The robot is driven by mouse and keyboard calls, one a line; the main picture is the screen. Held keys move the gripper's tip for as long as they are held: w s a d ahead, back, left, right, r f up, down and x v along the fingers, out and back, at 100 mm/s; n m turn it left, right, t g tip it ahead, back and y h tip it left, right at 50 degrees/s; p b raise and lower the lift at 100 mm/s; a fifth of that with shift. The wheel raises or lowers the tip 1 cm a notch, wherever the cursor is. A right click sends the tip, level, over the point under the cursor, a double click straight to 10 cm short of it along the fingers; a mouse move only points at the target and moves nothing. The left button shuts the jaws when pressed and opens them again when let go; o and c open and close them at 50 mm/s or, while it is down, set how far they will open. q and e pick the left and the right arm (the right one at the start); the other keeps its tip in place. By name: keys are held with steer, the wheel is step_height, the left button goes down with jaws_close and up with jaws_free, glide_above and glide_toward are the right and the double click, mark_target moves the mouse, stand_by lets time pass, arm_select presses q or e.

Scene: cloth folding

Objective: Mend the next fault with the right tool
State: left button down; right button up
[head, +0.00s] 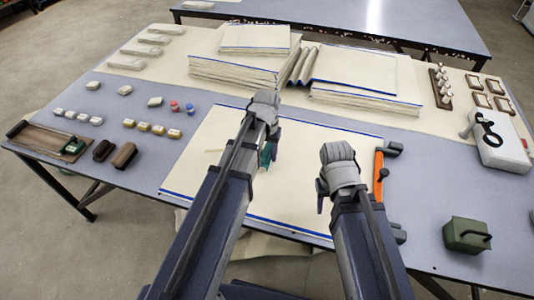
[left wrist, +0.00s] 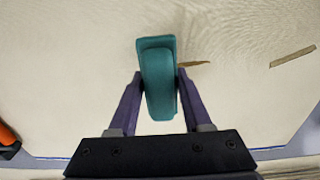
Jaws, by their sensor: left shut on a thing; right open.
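A cream cloth sheet with blue edge lines (head: 300,150) lies flat at the middle of the table; it fills the left wrist view (left wrist: 70,60). My left gripper (left wrist: 158,95) is shut on a teal, rounded tool (left wrist: 157,75), held over the sheet. The tool also shows partly behind the arm in the head view (head: 266,156). A small brown mark (left wrist: 193,64) is on the sheet beside the tool's far end. A thin tan strip (left wrist: 293,56) lies farther right. My right gripper (head: 322,196) is open over the sheet, left of an orange-handled tool (head: 378,175).
Folded cloth stacks (head: 240,72) stand at the back. A white device (head: 500,148) and a green box (head: 466,234) are on the right. Small blocks (head: 158,128), brown brushes (head: 123,155) and a wooden tray (head: 45,143) are on the left.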

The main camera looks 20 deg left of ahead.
arm_select(q)
steer(key=shift+f+b, duration=1)
steer(key=shift+f, duration=0.1)
arm_select(e)
steer(key=shift+f, duration=1.1)
arm_select(q)
steer(key=shift+a, duration=0.15)
steer(key=shift+a+r, duration=0.1)
steer(key=shift+a, duration=1.75)
arm_select(e)
steer(key=shift+r, duration=0.15)
arm_select(q)
steer(key=shift+a, duration=0.1)
steer(key=shift+w+a, duration=0.1)
steer(key=shift+a, duration=1.9)
